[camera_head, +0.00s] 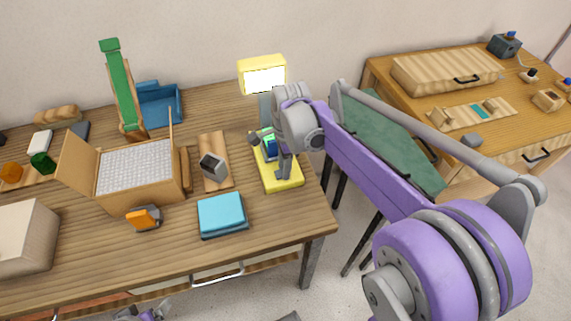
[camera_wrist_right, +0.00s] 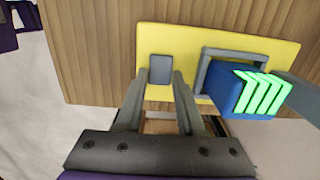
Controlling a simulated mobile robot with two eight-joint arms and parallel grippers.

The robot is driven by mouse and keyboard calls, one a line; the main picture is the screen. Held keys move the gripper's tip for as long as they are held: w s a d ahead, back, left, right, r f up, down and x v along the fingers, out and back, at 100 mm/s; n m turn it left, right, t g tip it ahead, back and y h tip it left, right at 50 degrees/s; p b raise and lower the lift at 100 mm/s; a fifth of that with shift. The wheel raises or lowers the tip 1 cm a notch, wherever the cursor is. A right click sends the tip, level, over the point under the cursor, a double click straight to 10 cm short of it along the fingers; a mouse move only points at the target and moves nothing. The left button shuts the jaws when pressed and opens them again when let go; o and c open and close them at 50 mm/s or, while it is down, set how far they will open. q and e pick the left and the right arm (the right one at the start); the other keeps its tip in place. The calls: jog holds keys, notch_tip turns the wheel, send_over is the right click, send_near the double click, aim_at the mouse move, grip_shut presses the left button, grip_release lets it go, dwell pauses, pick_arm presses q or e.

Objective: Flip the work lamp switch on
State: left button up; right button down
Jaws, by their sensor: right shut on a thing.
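The work lamp has a yellow head (camera_head: 262,72) with a bright white panel, and a yellow base (camera_head: 285,182) at the right end of the table. In the right wrist view the base (camera_wrist_right: 290,50) carries a small grey switch piece (camera_wrist_right: 161,69) and a blue block (camera_wrist_right: 232,90) with green stripes. My right gripper (camera_wrist_right: 158,82) has its fingers on either side of the switch piece, shut on it. In the head view my right gripper (camera_head: 283,160) is over the base and hides part of it. Purple and grey parts, perhaps my left gripper, show at the bottom edge.
A blue cloth-like stack (camera_head: 222,213) and a grey block on a wooden board (camera_head: 216,184) lie left of the lamp. A wooden box (camera_head: 140,180) and an orange item (camera_head: 144,217) are further left. A second wooden desk (camera_head: 400,92) stands at right.

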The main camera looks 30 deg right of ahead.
jog(key=c, duration=0.5)
grip_release()
jog(key=r, duration=0.7)
jog(key=r+p, duration=0.1)
jog(key=r, duration=0.2)
jog(key=shift+d+r, duration=0.3)
jog(key=shift+r, duration=0.1)
jog(key=s+a+f+n+t+p, duration=0.1)
jog(key=s+a+f+n, duration=0.1)
jog(key=s+n, duration=0.3)
jog(key=s+a+f+n+t+p, duration=0.1)
jog(key=s+a+f+n+t, duration=0.1)
jog(key=n, duration=0.7)
jog(key=s+a+f+n+t+p, duration=0.1)
jog(key=s+a+f+n, duration=0.3)
jog(key=s, duration=0.4)
jog(key=shift+s+a+f+n+t+h, duration=0.1)
jog(key=shift+f+n+t+h, duration=0.15)
jog(key=shift+f+n, duration=0.35)
jog(key=shift+a+f+n+t+h, duration=0.15)
jog(key=shift+f+n+t, duration=0.2)
jog(key=shift+n, duration=0.45)
